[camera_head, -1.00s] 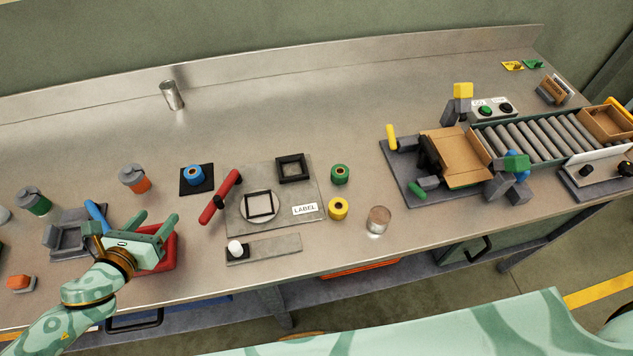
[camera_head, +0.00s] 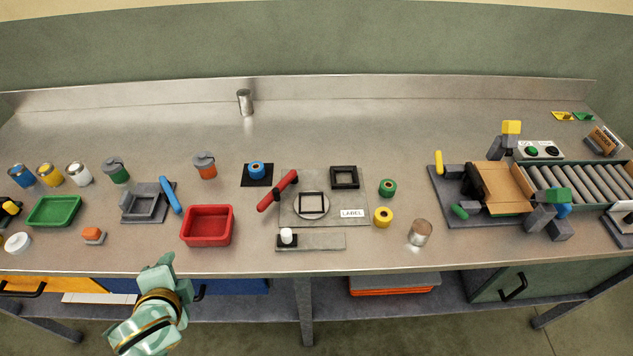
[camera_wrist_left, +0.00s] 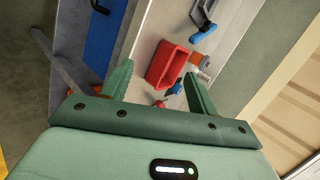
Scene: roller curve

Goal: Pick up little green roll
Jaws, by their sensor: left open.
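The little green roll (camera_head: 387,187) stands on the workbench, right of the black square frame and just behind the yellow roll (camera_head: 383,216). My left gripper (camera_head: 160,268) is at the bench's front edge, far to the left of the green roll and in front of the red tray. In the left wrist view my left gripper (camera_wrist_left: 157,92) has its two green fingers wide apart with nothing held between them. The green roll cannot be made out in the left wrist view. My right gripper does not show.
A red tray (camera_head: 208,226) lies just beyond my left gripper. A grey plate (camera_head: 350,195) with a red handle (camera_head: 278,191) and a label lies left of the green roll. A glass jar (camera_head: 420,232) and a carton fixture (camera_head: 455,190) are to its right.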

